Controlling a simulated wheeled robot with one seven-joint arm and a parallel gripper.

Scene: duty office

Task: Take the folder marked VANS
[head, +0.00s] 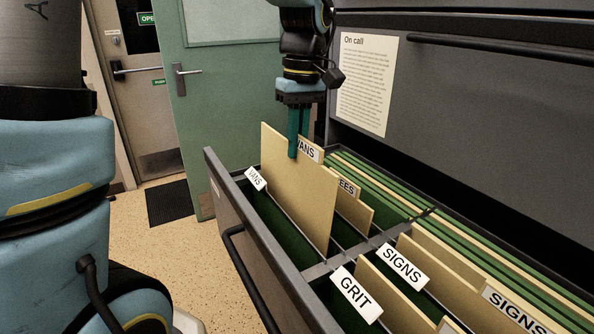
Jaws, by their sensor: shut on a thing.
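My gripper (298,138) points down over the open drawer and is shut on the top edge of a tan folder (295,190). The folder's tab (309,151) reads VANS, with its first letter partly covered by my finger. The folder stands upright and rises well above its neighbours. Its lower edge is down at the drawer, and I cannot tell if it is clear of the files. A separate white tab (255,179) at the drawer's left side also seems to read VANS.
A folder (354,213) with a tab ending in EES stands behind. A divider (350,255) crosses the drawer (228,210). Nearer are tabs reading GRIT (355,294) and SIGNS (402,266), and another SIGNS folder (515,313). The cabinet front (470,100) rises at right; floor at left is open.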

